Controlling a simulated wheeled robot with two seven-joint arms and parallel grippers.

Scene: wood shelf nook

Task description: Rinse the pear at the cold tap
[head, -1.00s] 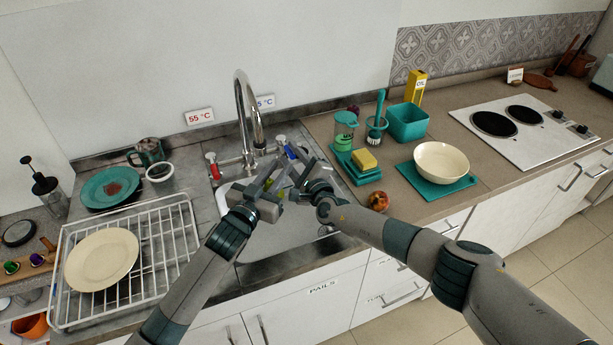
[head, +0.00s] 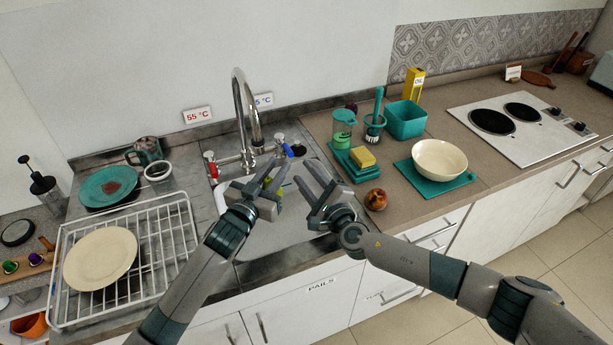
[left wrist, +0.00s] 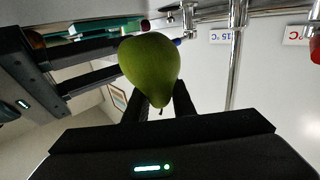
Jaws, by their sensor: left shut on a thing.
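The green pear (left wrist: 150,68) is held between the fingers of my left gripper (head: 272,170), over the sink basin (head: 262,232). In the head view the pear (head: 274,187) is mostly hidden by the fingers. The curved spout (head: 239,100) rises behind it. The tap with blue marking (head: 286,150) is on the right near the 15 °C sign (head: 264,100); the red tap (head: 212,168) is on the left near the 55 °C sign (head: 198,115). My right gripper (head: 309,171) is open and empty over the basin's right side. I cannot make out running water.
A wire rack (head: 165,240) with a cream plate (head: 100,258) is left of the sink. An apple-like fruit (head: 376,199), a yellow sponge (head: 362,157) and a cream bowl (head: 440,160) are on the right counter. A brush (head: 375,120) stands behind the sponge.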

